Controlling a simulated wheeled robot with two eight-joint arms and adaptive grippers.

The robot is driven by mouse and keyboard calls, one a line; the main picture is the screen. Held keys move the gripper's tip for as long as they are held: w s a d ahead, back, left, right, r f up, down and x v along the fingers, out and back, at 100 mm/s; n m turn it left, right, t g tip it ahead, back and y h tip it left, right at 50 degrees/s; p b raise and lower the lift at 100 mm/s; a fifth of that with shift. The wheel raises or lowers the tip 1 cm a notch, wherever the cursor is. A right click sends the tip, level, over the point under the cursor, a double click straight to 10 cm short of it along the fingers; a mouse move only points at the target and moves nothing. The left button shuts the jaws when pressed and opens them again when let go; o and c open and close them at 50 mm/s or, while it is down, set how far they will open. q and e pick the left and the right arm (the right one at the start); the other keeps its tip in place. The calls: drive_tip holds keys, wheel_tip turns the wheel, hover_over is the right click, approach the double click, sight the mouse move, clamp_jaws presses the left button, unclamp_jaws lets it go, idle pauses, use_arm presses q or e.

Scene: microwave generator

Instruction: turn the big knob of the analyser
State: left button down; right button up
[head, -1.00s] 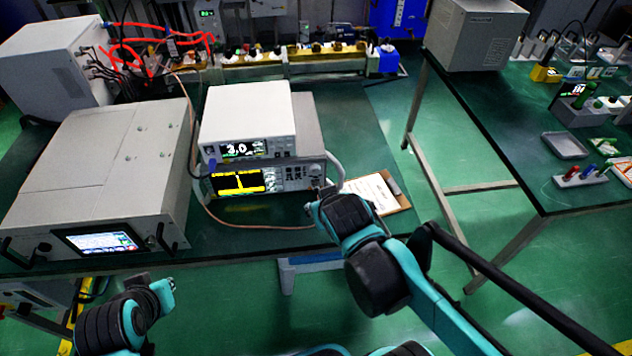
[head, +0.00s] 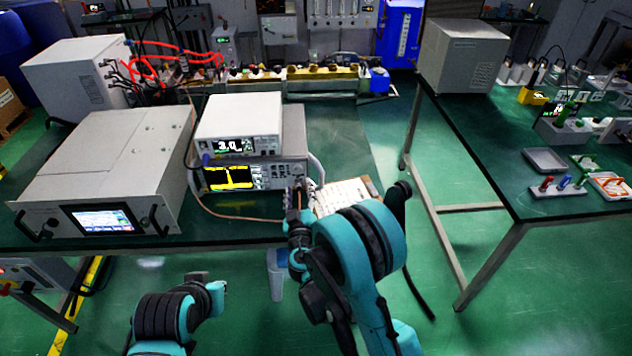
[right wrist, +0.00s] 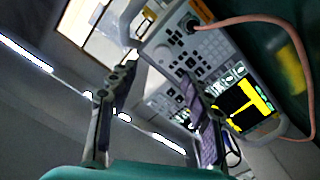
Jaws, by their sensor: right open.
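The analyser (head: 229,177) is the lower unit of the stack on the table, with a black and yellow screen. In the head view the knob is too small to make out clearly beside my gripper. My right gripper (head: 299,196) is at the analyser's front right corner; its fingers (right wrist: 158,82) are spread and empty in the wrist view. My left gripper (head: 212,290) is low, in front of the table; its jaw opening is unclear.
A white unit (head: 240,118) showing digits sits on the analyser. A large grey instrument (head: 112,160) stands to its left. A copper-coloured cable (head: 232,217) curves along the front. A clipboard (head: 345,194) lies to the right, partly behind my arm. A handle sticks out at the analyser's right end.

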sight(298, 171)
drive_tip(key=w, duration=0.2)
drive_tip(key=w+b, duration=0.1)
drive_tip(key=w, duration=0.4)
drive_tip(key=shift+w+f+b, duration=0.25)
drive_tip(key=shift+w+b, duration=0.15)
clamp_jaws()
drive_tip(key=shift+n, duration=0.3)
